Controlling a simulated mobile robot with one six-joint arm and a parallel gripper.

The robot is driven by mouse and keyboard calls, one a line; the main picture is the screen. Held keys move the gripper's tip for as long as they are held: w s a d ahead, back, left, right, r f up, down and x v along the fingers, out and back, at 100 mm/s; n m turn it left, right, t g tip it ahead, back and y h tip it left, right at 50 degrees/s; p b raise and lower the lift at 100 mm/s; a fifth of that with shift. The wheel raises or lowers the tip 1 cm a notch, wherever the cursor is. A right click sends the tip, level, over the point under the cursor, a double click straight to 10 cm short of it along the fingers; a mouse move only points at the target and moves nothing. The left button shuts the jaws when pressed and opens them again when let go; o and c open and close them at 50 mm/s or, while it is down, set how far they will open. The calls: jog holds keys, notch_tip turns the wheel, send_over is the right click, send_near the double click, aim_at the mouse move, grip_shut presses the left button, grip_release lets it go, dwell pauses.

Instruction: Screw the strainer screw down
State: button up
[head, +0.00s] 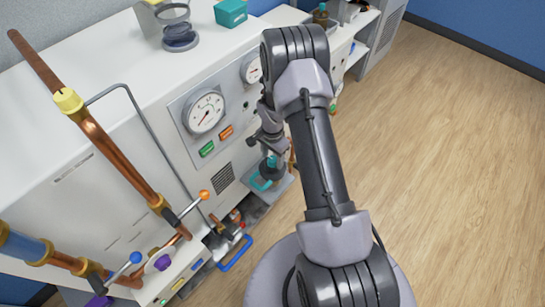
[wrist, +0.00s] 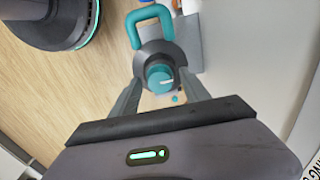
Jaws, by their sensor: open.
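The strainer screw is a teal round knob with a pale mark on its top (wrist: 160,77), seated on a dark grey round body (wrist: 152,54). A teal U-shaped handle (wrist: 150,14) sticks out from that body. In the head view the teal screw (head: 271,162) shows small, low beside the white cabinet front, partly hidden by my arm. My gripper (wrist: 161,82) is open, its two fingers reaching forward to either side of the screw. In the head view my gripper (head: 268,143) is just above the screw. Whether the fingers touch it I cannot tell.
The white cabinet (head: 85,200) carries gauges (head: 204,112), buttons and a vent close to my gripper. Copper pipes (head: 115,155) with valves stand at the left. The wooden floor (head: 440,150) at the right is clear.

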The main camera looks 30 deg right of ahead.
notch_tip(320, 180, up, 17)
jog(key=p, duration=0.7)
jog(key=shift+r, duration=0.2)
notch_tip(320, 180, up, 6)
jog(key=n, duration=0.1)
send_over(273, 159)
jog(key=a, duration=0.2)
jog(key=s+a+r+n+t, duration=0.1)
jog(key=s+a+r+n, duration=0.15)
jog(key=r, duration=0.55)
jog(key=s+a+r+n+t, duration=0.1)
jog(key=s+a+r+t, duration=0.1)
jog(key=a+r, duration=0.35)
jog(key=s+a+r+n+t, duration=0.1)
jog(key=s+a+r, duration=0.1)
jog(key=s, duration=0.4)
jog(key=s+a+r+n+t+y, duration=0.1)
jog(key=s+a+r+n, duration=0.1)
jog(key=s+r, duration=0.3)
jog(key=s+a+r+n+y, duration=0.1)
jog(key=s+a+r+n, duration=0.1)
jog(key=s+a+r, duration=0.2)
jog(key=s, duration=0.3)
jog(key=shift+t, duration=0.4)
jog(key=shift+r, duration=0.1)
